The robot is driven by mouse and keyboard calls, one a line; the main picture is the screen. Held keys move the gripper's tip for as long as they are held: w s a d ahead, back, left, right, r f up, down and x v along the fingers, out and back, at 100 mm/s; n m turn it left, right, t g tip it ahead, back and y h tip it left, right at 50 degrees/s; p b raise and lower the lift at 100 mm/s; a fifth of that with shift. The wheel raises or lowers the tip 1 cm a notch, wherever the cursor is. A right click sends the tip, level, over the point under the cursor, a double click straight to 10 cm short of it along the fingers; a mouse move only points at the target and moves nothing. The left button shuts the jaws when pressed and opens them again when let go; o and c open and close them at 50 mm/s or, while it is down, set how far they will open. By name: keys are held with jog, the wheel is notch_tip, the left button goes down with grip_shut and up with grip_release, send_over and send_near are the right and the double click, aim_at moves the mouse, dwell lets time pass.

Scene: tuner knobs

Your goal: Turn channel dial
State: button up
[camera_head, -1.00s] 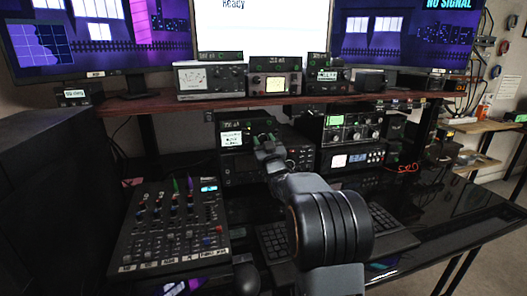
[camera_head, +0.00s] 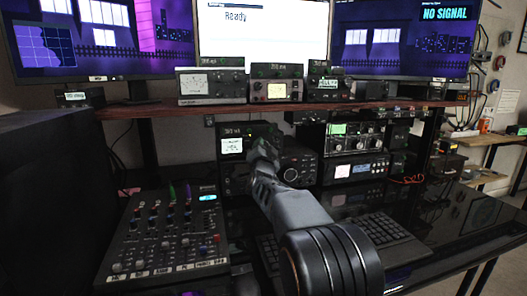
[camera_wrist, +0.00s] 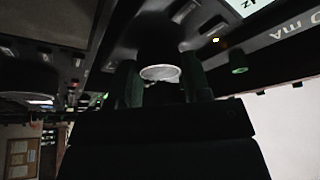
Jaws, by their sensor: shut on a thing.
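A black radio (camera_head: 234,172) with a small white lit display (camera_head: 232,146) stands below the shelf, left of the middle. My gripper (camera_head: 264,150) is at its front panel, right of the display. In the wrist view, my gripper's two fingers (camera_wrist: 160,84) stand on either side of a dark knob with a pale round face (camera_wrist: 160,73), shut on it. Part of the knob is hidden by the fingers. In the head view my gripper hides it. No label on this knob can be read, so I cannot tell its name.
A wooden shelf (camera_head: 300,106) above carries several small radios. More black units (camera_head: 354,168) stand to the right. A mixer panel (camera_head: 165,235) lies at the left front, a keyboard (camera_head: 370,238) under my arm. The glossy desk (camera_head: 465,215) is clear at the right.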

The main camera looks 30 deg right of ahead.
jog(key=shift+a+m+g, duration=0.1)
jog(key=shift+m+g, duration=0.5)
jog(key=shift+m, duration=0.8)
jog(key=shift+m+p, duration=0.3)
jog(key=o, duration=0.7)
jog(key=shift+c, duration=0.2)
jog(key=v, duration=1.3)
jog(key=shift+s+a+p, duration=0.25)
jog(key=shift+a+p, duration=0.05)
jog(key=shift+p, duration=0.15)
